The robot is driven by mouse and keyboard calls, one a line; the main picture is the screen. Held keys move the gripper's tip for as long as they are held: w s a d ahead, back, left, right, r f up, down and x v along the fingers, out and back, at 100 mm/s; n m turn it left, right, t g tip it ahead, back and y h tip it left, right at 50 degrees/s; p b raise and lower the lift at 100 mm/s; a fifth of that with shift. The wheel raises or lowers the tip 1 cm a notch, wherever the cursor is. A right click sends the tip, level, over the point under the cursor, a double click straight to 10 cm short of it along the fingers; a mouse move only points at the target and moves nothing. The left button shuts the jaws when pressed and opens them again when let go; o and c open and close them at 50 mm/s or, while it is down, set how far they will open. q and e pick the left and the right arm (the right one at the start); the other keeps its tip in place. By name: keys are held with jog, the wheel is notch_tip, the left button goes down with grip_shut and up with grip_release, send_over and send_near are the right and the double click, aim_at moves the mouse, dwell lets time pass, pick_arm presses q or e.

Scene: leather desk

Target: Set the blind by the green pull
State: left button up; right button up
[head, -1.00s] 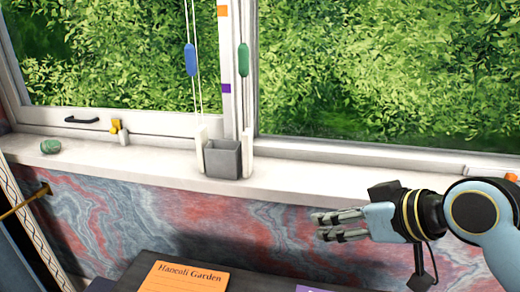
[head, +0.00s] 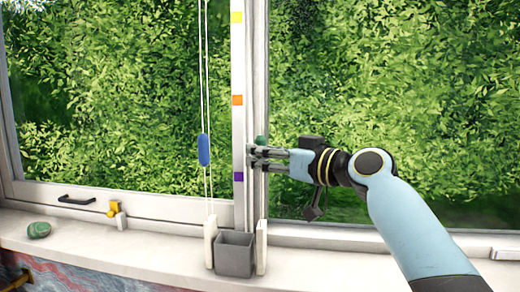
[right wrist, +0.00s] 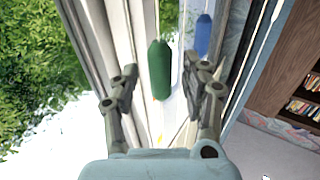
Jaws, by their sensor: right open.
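The green pull (right wrist: 159,78) hangs between the two open fingers of my right gripper (right wrist: 160,88) in the right wrist view, with a gap on each side. In the head view my right gripper (head: 252,156) is at the cords in front of the window post, and only the top of the green pull (head: 261,140) shows above its fingers. The blue pull (head: 203,150) hangs on its own cords to the left, and behind the right finger in the right wrist view (right wrist: 203,35). The blind itself is not in view. My left gripper is not in view.
A strip with yellow, orange and purple marks (head: 238,130) runs down the window post. A grey box (head: 235,256) stands on the sill between two white posts. A green stone (head: 39,229) lies on the sill at the left.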

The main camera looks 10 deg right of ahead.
jog(key=shift+x, duration=0.9)
grip_shut()
jog(key=shift+w+a+f, duration=0.1)
jog(key=shift+w+f, duration=0.05)
